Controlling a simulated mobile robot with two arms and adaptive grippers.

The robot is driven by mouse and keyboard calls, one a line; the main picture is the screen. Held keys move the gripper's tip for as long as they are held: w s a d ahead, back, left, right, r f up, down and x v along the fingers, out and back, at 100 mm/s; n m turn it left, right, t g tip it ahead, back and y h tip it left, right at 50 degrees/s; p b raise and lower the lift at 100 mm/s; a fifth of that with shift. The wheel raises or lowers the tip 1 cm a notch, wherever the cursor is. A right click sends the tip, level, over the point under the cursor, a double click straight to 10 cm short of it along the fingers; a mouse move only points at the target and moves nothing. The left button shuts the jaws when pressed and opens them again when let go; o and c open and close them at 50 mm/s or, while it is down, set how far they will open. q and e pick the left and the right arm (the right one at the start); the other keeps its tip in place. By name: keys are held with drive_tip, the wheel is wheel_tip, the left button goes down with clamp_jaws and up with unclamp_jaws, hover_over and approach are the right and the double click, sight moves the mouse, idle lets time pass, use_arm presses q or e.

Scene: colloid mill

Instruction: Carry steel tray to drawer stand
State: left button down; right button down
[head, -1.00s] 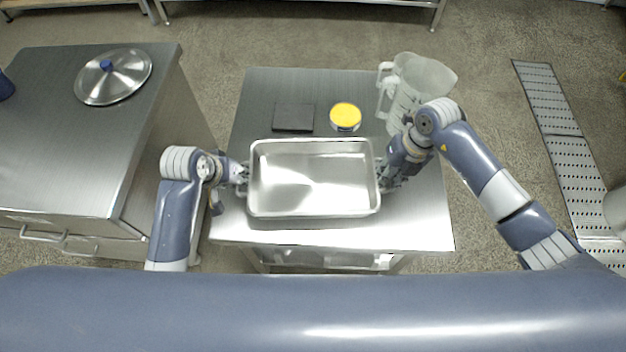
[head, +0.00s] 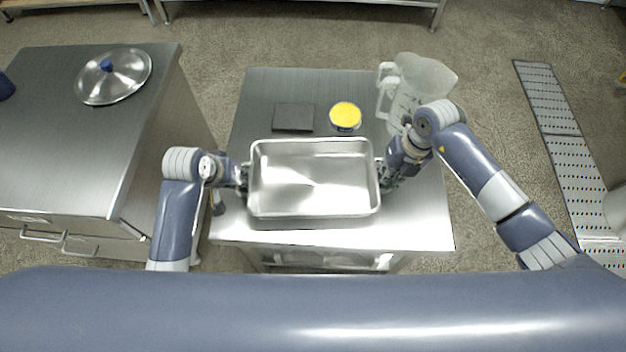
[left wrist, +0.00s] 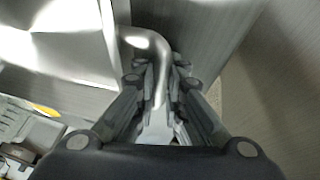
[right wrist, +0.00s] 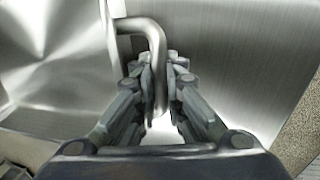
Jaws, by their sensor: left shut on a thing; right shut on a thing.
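The steel tray (head: 313,180) is a shallow, empty rectangular pan at the front of the steel table in the head view. My left gripper (head: 243,177) is at its left end, and the left wrist view shows the fingers (left wrist: 168,82) shut on a bent handle (left wrist: 150,42) of the tray. My right gripper (head: 384,176) is at its right end, and the right wrist view shows the fingers (right wrist: 158,80) shut on the other handle (right wrist: 143,26). I cannot tell whether the tray touches the table. A cabinet with drawers (head: 60,170), likely the drawer stand, is at the left.
The steel table (head: 255,95) also bears a dark square pad (head: 293,117), a yellow-topped round tin (head: 345,116) and a clear measuring jug (head: 425,80) behind the tray. A lid with a blue knob (head: 114,77) lies on the cabinet's back; its front top is bare. A floor gap separates the two.

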use_arm(q)
drive_tip(key=shift+w+r, duration=0.1)
drive_tip(key=shift+r, duration=0.1)
use_arm(e)
drive_tip(key=shift+r, duration=0.2)
